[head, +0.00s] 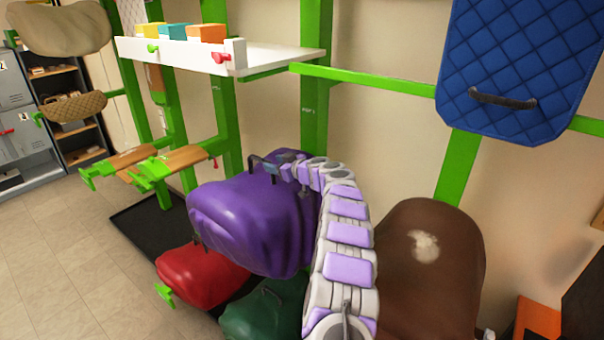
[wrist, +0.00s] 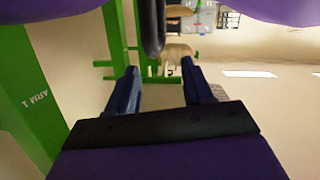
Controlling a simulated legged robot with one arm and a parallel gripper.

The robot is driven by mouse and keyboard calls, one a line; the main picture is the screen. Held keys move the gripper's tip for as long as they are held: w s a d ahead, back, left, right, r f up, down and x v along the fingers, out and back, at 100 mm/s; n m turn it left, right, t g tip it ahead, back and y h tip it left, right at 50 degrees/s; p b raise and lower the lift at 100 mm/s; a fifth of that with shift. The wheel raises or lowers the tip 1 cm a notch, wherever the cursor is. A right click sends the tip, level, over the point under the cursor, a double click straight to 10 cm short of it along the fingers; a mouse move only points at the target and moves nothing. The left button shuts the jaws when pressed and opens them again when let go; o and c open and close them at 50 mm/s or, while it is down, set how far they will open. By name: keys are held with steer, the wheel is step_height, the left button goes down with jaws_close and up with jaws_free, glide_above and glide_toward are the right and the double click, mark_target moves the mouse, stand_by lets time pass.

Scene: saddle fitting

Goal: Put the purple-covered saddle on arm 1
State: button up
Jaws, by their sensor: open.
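The purple-covered saddle (head: 250,220) is in the middle of the head view, beside a green post (head: 315,110). A black handle (head: 254,165) stands up from its top; what bears the saddle underneath is hidden. My gripper (head: 272,169) is close over the saddle, by the handle. In the wrist view my gripper (wrist: 160,70) is open, its two blue fingers apart with nothing clamped. The black handle (wrist: 152,25) lines up between them, just past the tips. Purple cover (wrist: 265,8) shows at the upper corners. A green post (wrist: 25,105) on the left reads "ARM 1".
A red saddle (head: 200,277) and a green saddle (head: 262,312) are below; a brown one (head: 430,265) is at right. A white shelf (head: 270,62) with colored blocks is above. Wooden-topped green arms (head: 165,163) stick out at left. A blue pad (head: 520,65) hangs upper right. The tiled floor (head: 50,240) is open.

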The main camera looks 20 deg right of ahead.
steer(key=b+v, duration=0.3)
steer(key=v, duration=1)
steer(key=s+a+r+n+g+y+b, duration=0.1)
steer(key=s+a+g+y, duration=0.1)
steer(key=s+a, duration=0.35)
steer(key=s+a+r+g+y+b, duration=0.1)
steer(key=s+a+r+g+y, duration=0.1)
steer(key=a, duration=0.7)
steer(key=s+a+f+g+b, duration=0.25)
steer(key=s+a, duration=0.35)
steer(key=s, duration=0.3)
steer(key=s+a+f+g+b, duration=0.1)
steer(key=s+a+g, duration=0.3)
steer(key=s, duration=0.5)
steer(key=s+d+f+m+g+h+b, duration=0.1)
steer(key=s+f, duration=0.5)
steer(key=s, duration=0.6)
steer(key=s+d+f+m+g+h+b, duration=0.2)
steer(key=s+d+f+h, duration=0.4)
steer(key=s, duration=0.6)
steer(key=s+d+f+m+g+h+b, duration=0.1)
steer(key=s+d+f+m+h+b, duration=0.2)
steer(key=s, duration=0.9)
step_height(320, 180, down, 4)
steer(key=d+m+h, duration=0.1)
steer(key=d+m, duration=0.1)
steer(key=shift+d+m+g, duration=0.3)
steer(key=shift+d+g, duration=0.05)
steer(key=shift+d, duration=0.05)
steer(key=shift+w+r, duration=0.1)
